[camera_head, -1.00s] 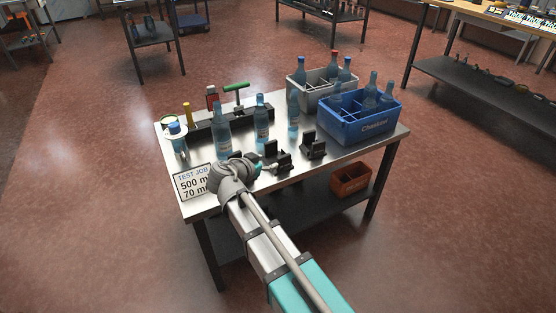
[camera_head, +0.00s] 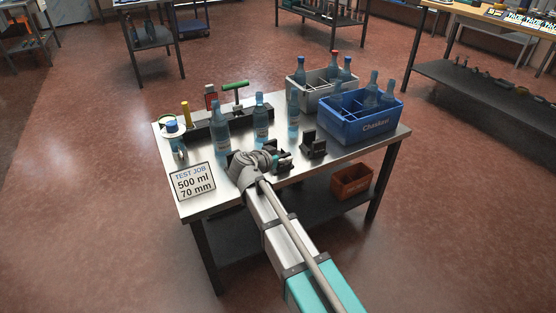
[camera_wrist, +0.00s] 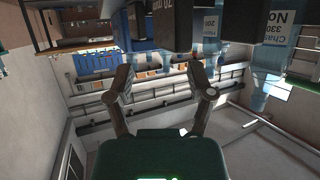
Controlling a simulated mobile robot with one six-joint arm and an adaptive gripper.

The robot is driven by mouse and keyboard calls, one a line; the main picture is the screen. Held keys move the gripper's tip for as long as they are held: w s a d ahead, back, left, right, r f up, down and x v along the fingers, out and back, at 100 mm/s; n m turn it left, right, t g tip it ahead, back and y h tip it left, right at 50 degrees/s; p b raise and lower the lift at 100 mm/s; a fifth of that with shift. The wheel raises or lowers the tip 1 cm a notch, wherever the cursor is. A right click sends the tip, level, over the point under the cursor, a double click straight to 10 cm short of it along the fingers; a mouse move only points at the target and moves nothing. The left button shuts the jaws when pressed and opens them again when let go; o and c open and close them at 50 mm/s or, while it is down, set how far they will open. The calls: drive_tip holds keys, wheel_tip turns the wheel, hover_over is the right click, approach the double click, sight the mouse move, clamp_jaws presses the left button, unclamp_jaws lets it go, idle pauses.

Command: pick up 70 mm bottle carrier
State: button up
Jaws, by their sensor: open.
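Small black carriers stand near the table's front edge. In the head view, one (camera_head: 314,147) stands clear at the right and another (camera_head: 284,160) stands beside my wrist; I cannot read their sizes there. In the wrist view, which looks upside down, a black block (camera_wrist: 174,22) bears a partly readable "70" label. It is at the top, beyond my fingers. A second dark block (camera_wrist: 240,20) is to its right. My gripper (camera_wrist: 166,88) is open with nothing between its fingers, apart from the labelled block. In the head view its fingers are mostly hidden by my wrist.
Blue bottles (camera_head: 261,118) stand behind the carriers. A blue crate (camera_head: 362,129) and a grey crate (camera_head: 309,98) hold bottles at the right. A sign (camera_head: 193,182) reads "TEST JOB 500 ml 70 mm". A green-handled tool (camera_head: 236,88) stands at the back. A brown bin (camera_head: 351,182) is below.

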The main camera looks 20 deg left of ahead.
sight(288, 154)
drive_tip(key=x, duration=0.1)
drive_tip(key=b+x, duration=0.2)
drive_tip(key=x, duration=0.1)
drive_tip(key=shift+a+f, duration=0.25)
drive_tip(key=shift+w+d+f, duration=0.1)
drive_tip(key=shift+w+d, duration=0.1)
drive_tip(key=shift+w, duration=0.3)
clamp_jaws()
idle(0.4)
